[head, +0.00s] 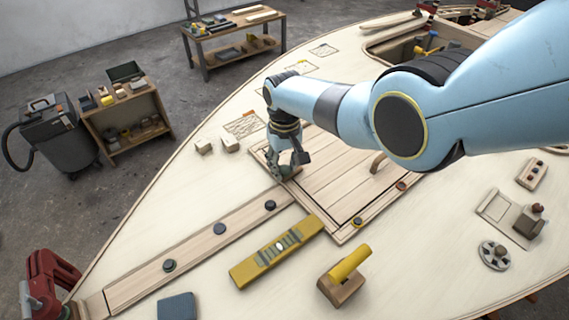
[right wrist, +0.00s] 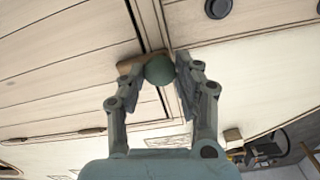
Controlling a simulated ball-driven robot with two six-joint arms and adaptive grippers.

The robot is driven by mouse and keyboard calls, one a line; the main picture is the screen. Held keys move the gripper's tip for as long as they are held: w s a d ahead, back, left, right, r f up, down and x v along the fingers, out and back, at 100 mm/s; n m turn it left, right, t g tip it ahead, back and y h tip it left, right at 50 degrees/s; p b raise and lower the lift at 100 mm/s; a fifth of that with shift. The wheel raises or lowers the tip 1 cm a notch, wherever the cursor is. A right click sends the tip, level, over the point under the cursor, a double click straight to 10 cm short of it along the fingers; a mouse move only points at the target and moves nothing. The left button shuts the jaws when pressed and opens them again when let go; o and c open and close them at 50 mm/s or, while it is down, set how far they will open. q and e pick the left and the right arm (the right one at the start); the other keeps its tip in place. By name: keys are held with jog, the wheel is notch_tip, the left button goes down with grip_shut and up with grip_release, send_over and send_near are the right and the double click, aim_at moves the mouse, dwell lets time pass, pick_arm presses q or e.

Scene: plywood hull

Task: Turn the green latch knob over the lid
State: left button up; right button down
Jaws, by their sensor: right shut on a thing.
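The green latch knob (right wrist: 160,69) is a round ball between the fingers of my right gripper (right wrist: 160,82) in the right wrist view. The gripper is shut on it, at the edge of the planked lid (right wrist: 75,70). In the head view my right gripper (head: 290,168) points down at the left corner of the lid (head: 335,170), and the knob is hidden by the fingers. My left gripper is not in view.
A yellow level (head: 250,270) and a yellow-handled block (head: 342,285) lie in front of the lid. A wooden strip with black knobs (head: 190,245) runs to the lower left. Small wood blocks (head: 230,144) sit left of my gripper. A red clamp (head: 48,280) grips the hull edge.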

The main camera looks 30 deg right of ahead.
aim_at(285, 169)
dwell(0.3)
jog(key=c, duration=0.9)
grip_release()
jog(key=shift+c, duration=0.2)
jog(key=shift+r, duration=0.1)
notch_tip(285, 169, up, 12)
